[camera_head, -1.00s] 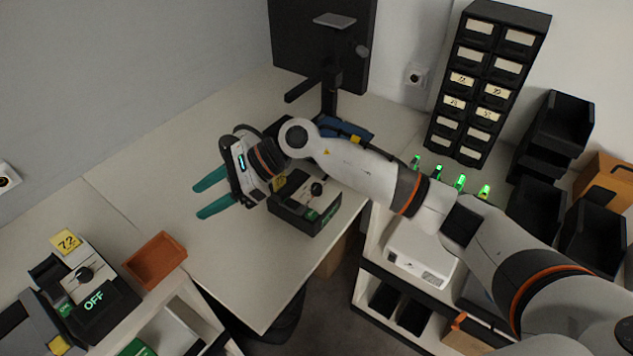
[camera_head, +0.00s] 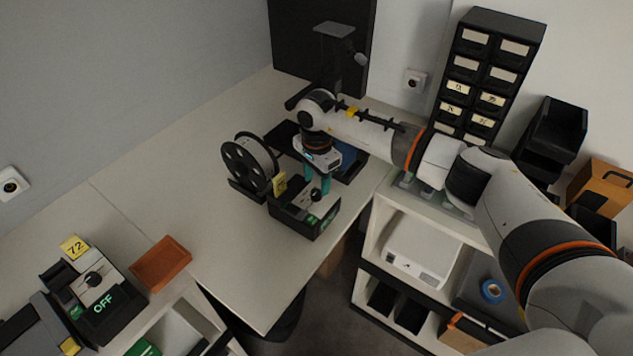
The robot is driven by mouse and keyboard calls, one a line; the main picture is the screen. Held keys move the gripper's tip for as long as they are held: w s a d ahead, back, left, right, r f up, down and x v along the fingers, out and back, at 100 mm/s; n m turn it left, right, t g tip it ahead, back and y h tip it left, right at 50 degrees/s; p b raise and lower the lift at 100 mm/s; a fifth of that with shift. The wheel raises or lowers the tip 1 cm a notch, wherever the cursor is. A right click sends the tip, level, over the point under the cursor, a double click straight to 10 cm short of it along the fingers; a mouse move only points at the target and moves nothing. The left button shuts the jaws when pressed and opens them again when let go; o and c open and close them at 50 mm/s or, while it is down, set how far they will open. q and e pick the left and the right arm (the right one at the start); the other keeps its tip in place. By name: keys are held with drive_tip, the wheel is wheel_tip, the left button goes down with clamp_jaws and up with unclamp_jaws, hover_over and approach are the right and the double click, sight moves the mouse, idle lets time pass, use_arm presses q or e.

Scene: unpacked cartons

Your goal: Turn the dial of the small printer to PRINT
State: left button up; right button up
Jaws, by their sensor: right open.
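Two small dark machines with dials are in view; I cannot tell by looks alone which one is the small printer. One, at mid table, has a dark body (camera_head: 290,215), a black dial (camera_head: 315,195) on a pale top and a small green display too small to read. The other machine (camera_head: 110,318), at lower left, has a black dial (camera_head: 93,279), a green display reading OFF and a yellow tag 72. My right gripper (camera_head: 318,184) points down with teal fingers open, just behind the mid-table dial. I cannot tell whether they touch the machine. My left gripper is out of view.
A black spool (camera_head: 236,160) stands left of the mid-table machine. A monitor stand (camera_head: 331,65) is behind. A brown tray (camera_head: 161,263) lies at the left table part. A drawer tower (camera_head: 488,75) and shelf (camera_head: 385,255) are at right. The table left of the spool is clear.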

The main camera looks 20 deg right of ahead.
sight(317, 192)
drive_tip(key=shift+f+p, duration=0.45)
drive_tip(key=shift+f, duration=1.4)
drive_tip(key=c, duration=1)
